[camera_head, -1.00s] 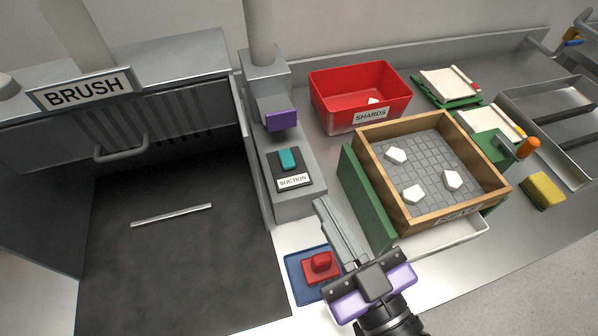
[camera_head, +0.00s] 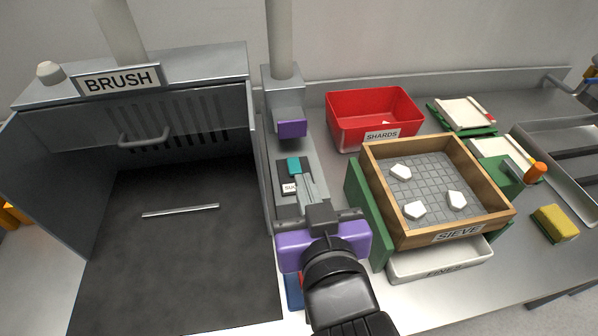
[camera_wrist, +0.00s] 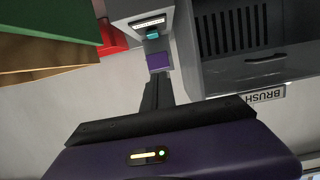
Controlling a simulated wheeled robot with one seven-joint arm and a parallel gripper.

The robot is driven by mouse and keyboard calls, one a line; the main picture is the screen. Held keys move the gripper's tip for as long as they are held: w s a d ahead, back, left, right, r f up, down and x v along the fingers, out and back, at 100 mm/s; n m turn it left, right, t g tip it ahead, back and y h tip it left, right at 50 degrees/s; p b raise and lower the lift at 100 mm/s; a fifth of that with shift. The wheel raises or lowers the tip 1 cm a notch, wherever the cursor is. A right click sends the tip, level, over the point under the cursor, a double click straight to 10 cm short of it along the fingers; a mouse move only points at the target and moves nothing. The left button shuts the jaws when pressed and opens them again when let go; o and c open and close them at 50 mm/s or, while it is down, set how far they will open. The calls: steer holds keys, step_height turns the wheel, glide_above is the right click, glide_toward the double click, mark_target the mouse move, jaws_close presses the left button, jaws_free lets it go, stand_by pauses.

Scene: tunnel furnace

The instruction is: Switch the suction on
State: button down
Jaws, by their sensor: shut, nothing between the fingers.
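The suction switch is a teal rocker (camera_head: 294,165) on a dark plate, on the grey column base between the brush cabinet and the sieve. Its white label (camera_head: 289,188) is partly covered by my gripper. My gripper (camera_head: 305,178) is shut and empty, with its fingers pointing at the switch, just in front of it in the picture. I cannot tell whether the tips touch it. In the wrist view, the teal switch (camera_wrist: 153,35) shows beyond the fingers (camera_wrist: 157,82), with a purple block (camera_wrist: 159,61) between them in the picture.
The brush cabinet (camera_head: 198,68) stands left, with a metal rod (camera_head: 180,210) on its dark floor. The wooden sieve (camera_head: 483,182) with white shards and its green side panel (camera_head: 367,213) stand close on the right. A red shards bin (camera_head: 376,115) is behind. A purple block (camera_head: 292,129) juts above the switch.

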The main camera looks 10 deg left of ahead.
steer(key=shift+f, duration=0.1)
stand_by(0.3)
glide_above(295, 171)
steer(key=s, duration=0.2)
step_height(295, 171, down, 2)
steer(key=shift+w+d+f+p, duration=0.1)
steer(key=shift+w+f+p, duration=0.1)
steer(key=shift+p, duration=0.2)
step_height(295, 171, down, 3)
steer(key=shift+s+f, duration=0.1)
steer(key=shift+f, duration=0.4)
